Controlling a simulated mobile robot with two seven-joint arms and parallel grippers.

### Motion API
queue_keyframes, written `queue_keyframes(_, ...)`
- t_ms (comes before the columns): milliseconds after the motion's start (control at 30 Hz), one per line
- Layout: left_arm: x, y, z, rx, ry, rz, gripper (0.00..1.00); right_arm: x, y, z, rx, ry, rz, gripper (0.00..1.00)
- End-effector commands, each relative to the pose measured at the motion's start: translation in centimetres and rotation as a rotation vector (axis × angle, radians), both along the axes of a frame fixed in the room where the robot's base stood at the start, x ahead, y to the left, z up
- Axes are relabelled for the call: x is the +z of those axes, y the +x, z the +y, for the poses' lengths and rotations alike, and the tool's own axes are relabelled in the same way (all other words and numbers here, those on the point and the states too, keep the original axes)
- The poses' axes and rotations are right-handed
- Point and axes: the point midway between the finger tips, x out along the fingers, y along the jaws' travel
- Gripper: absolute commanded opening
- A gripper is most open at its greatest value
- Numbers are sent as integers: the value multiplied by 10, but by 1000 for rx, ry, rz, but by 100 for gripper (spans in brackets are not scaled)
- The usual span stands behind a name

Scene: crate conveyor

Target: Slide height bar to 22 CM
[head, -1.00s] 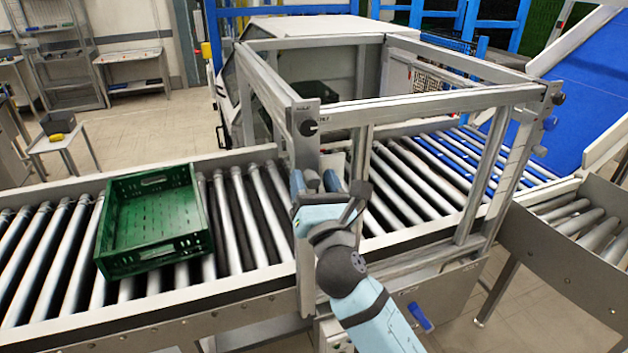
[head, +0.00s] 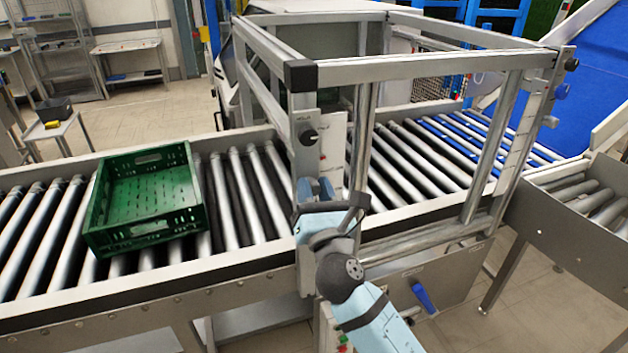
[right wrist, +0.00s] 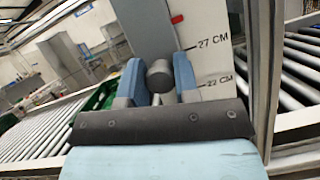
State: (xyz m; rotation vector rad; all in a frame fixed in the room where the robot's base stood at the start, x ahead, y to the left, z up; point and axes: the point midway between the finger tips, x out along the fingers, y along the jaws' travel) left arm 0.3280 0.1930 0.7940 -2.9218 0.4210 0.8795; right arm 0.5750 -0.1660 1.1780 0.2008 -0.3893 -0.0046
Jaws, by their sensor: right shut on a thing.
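My right gripper (right wrist: 160,82) is shut on a dark round knob (right wrist: 159,72), with one blue finger on each side of it. In the head view the gripper (head: 314,190) is at the near left post of the metal frame (head: 430,68). A scale plate (right wrist: 213,62) right of the fingers reads 27 CM above and 22 CM below. A red marker (right wrist: 177,19) stands a little above the 27 CM mark. Another black knob (head: 308,137) is higher on the post. The held knob is mostly hidden in the head view. My left gripper is out of view.
A green crate (head: 145,200) sits on the roller conveyor (head: 240,185) left of the frame. The frame's posts and rails surround the rollers on the right. A blue belt (head: 590,95) rises at the far right.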

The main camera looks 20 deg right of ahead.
Motion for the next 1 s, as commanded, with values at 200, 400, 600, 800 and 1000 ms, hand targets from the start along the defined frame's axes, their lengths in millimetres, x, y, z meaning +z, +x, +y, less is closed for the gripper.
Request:
queue_keyframes(200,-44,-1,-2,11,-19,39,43,-60,0,0,0,-1,5,0)
queue_keyframes(400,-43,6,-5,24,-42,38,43,-80,0,0,-1,-1,4,0)
queue_keyframes(600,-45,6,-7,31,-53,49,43,-84,0,0,0,0,3,0)
queue_keyframes(800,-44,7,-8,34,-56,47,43,-83,0,0,0,0,3,0)
queue_keyframes(1000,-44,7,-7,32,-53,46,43,-83,0,0,-1,0,2,55)
